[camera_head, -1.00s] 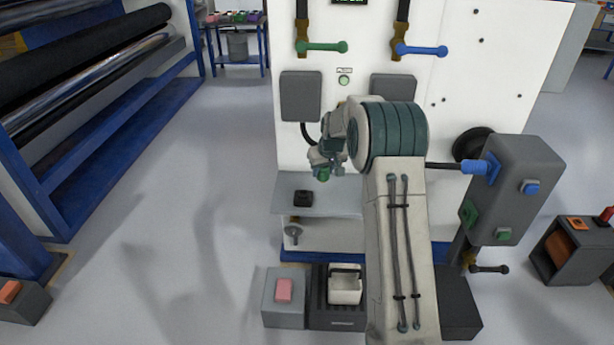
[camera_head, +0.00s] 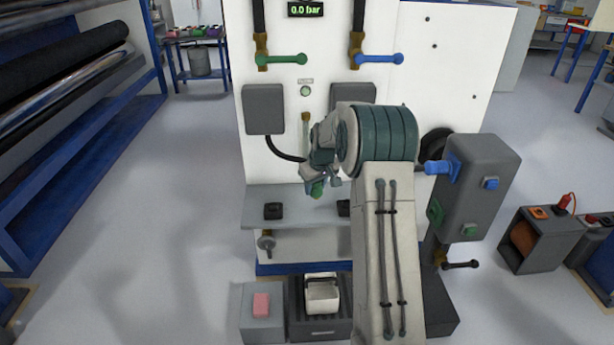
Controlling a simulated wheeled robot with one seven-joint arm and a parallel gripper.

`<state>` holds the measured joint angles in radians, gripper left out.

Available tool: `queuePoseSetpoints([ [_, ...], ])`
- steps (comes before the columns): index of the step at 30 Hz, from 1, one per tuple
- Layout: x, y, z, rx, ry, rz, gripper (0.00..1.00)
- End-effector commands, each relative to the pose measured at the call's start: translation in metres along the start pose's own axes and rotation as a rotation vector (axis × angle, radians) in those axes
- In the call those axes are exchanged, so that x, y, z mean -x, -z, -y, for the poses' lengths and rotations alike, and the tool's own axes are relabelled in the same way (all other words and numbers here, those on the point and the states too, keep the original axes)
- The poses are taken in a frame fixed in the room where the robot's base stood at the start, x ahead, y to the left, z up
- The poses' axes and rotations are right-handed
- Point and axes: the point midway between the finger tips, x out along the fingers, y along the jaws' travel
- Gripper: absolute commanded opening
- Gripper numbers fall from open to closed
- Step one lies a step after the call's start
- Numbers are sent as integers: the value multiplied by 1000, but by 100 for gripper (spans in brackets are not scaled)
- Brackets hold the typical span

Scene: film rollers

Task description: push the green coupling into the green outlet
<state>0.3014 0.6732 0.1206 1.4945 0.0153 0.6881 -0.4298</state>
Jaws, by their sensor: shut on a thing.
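The green coupling (camera_head: 317,190) is in my gripper (camera_head: 318,180), in front of the white panel and above the grey shelf. The fingers are small and partly hidden by my wrist. A black hose (camera_head: 279,152) runs from a grey box on the panel toward the gripper. The green outlet (camera_head: 436,211) appears as a green patch on the left face of the grey box (camera_head: 478,185) at right. The coupling is well left of it and apart from it. A blue coupling (camera_head: 437,167) sits at the blue outlet above. My arm stands between coupling and outlet in the view.
Green (camera_head: 283,59) and blue (camera_head: 380,59) valve handles are on the panel, under a display (camera_head: 306,9) reading 0.0 bar. A black block (camera_head: 273,211) rests on the shelf (camera_head: 300,198). A pink block (camera_head: 261,303) and white container (camera_head: 322,295) are below. The floor at left is clear.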

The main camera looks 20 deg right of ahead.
Motion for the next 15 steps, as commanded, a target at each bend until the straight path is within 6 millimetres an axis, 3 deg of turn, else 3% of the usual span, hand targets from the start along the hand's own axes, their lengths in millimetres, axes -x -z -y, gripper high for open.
queuePoseSetpoints([
  [6, -42, -69, -46, 179, -87, 277, 8],
  [15, -62, -134, -105, 462, -309, 681, 8],
])
